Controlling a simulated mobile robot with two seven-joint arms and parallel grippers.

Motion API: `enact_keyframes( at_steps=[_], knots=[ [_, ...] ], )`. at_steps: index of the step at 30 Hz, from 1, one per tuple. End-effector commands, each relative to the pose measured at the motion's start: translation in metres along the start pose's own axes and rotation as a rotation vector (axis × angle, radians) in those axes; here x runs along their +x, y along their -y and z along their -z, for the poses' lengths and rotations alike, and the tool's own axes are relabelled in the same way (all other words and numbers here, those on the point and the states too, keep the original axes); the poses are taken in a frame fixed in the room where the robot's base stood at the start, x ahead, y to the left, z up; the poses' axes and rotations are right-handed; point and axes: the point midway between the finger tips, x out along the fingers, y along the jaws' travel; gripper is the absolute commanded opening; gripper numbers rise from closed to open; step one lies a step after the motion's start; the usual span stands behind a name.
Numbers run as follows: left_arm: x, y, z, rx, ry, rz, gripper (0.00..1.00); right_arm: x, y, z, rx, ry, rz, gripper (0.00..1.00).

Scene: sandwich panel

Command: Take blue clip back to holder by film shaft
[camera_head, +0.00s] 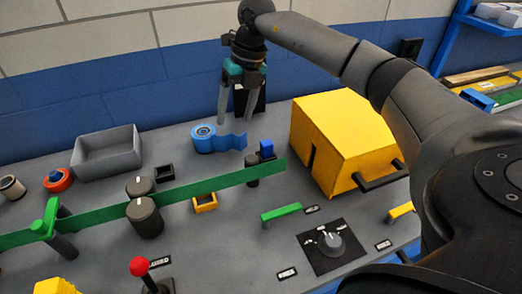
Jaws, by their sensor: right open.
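A small blue block (266,148), which looks like the blue clip, sits at the right end of the green film strip (200,187), beside a short dark shaft (252,168). Whether it grips the film or sits in a holder is too small to tell. My right gripper (236,118) is open and empty, pointing down above the back of the panel. It is behind the blue block and a little to its left, apart from it. A black square holder (164,172) and a yellow square holder (205,203) lie on either side of the strip. My left gripper is out of view.
A blue tape roll (203,138) lies below my right gripper. A yellow box (343,140) stands to the right. Dark knobbed rollers (145,217), a green clip (46,218), a grey tray (107,155) and a red-knobbed lever (140,267) occupy the left side.

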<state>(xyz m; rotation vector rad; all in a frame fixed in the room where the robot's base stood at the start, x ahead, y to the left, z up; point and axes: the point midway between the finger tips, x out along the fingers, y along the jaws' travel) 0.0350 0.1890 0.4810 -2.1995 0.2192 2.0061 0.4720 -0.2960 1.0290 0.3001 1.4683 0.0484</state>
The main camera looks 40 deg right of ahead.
Motion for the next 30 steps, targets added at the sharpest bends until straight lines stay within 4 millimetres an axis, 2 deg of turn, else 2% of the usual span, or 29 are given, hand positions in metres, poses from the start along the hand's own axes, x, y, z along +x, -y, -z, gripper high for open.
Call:
enact_keyframes(
  at_steps=[1, 3, 6, 8, 11, 21, 30],
  knots=[
    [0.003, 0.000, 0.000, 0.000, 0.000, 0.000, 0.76, -0.011, 0.023, 0.001, 0.038, -0.009, 0.070, 0.72],
    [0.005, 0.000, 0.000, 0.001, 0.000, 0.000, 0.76, -0.023, 0.046, 0.004, 0.084, -0.028, 0.146, 0.72],
    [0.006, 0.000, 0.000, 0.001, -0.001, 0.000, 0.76, -0.034, 0.067, 0.009, 0.129, -0.047, 0.211, 0.72],
    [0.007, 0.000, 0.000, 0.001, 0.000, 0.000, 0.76, -0.035, 0.073, 0.011, 0.142, -0.055, 0.231, 0.72],
    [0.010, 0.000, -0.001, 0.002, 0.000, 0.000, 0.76, -0.023, 0.079, 0.013, 0.149, -0.061, 0.243, 0.72],
    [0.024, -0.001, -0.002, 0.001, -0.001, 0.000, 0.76, 0.044, 0.093, 0.018, 0.145, -0.059, 0.238, 0.72],
    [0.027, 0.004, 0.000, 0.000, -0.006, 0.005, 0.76, 0.063, 0.098, 0.019, 0.144, -0.058, 0.237, 0.72]
  ],
)
